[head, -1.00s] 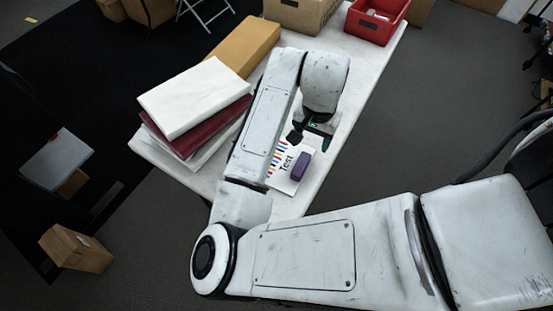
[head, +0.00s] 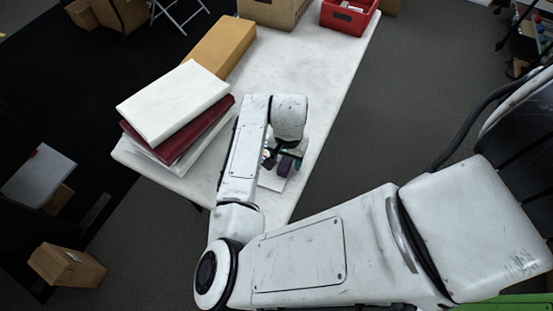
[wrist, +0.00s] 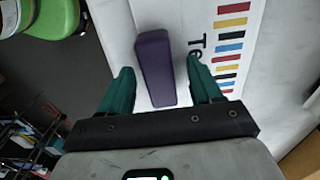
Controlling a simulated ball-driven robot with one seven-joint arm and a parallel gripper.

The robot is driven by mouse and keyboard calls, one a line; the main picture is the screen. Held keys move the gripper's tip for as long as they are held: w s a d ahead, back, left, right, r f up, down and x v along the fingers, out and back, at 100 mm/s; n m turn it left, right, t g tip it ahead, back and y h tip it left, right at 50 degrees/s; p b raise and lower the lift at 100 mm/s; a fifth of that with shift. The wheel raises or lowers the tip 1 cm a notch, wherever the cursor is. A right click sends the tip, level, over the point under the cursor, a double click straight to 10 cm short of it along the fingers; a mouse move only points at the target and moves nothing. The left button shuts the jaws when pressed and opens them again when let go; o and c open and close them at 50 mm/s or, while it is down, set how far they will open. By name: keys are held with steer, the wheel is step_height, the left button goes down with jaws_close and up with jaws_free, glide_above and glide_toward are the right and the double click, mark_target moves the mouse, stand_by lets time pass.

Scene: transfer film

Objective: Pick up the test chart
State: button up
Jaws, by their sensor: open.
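The test chart is a white sheet with coloured bars and the letters "Te" showing (wrist: 225,45) in the wrist view. In the head view only a white strip of the chart (head: 271,181) shows under my arm. A purple block (wrist: 155,68) stands on or against the chart; it also shows in the head view (head: 285,166). Whether it is fixed to the chart I cannot tell. My gripper (wrist: 160,65) is open, its teal fingers apart, one on each side of the purple block. In the head view my wrist largely hides the gripper.
The chart is near the front end of a white table (head: 290,65). A stack of white and dark red binders (head: 175,100) lies left of my arm. A yellow box (head: 220,47), a cardboard box (head: 272,12) and a red bin (head: 348,16) stand farther back.

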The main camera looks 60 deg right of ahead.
steer(key=shift+f, duration=0.3)
steer(key=shift+c, duration=0.4)
steer(key=c, duration=1)
steer(key=shift+r, duration=0.1)
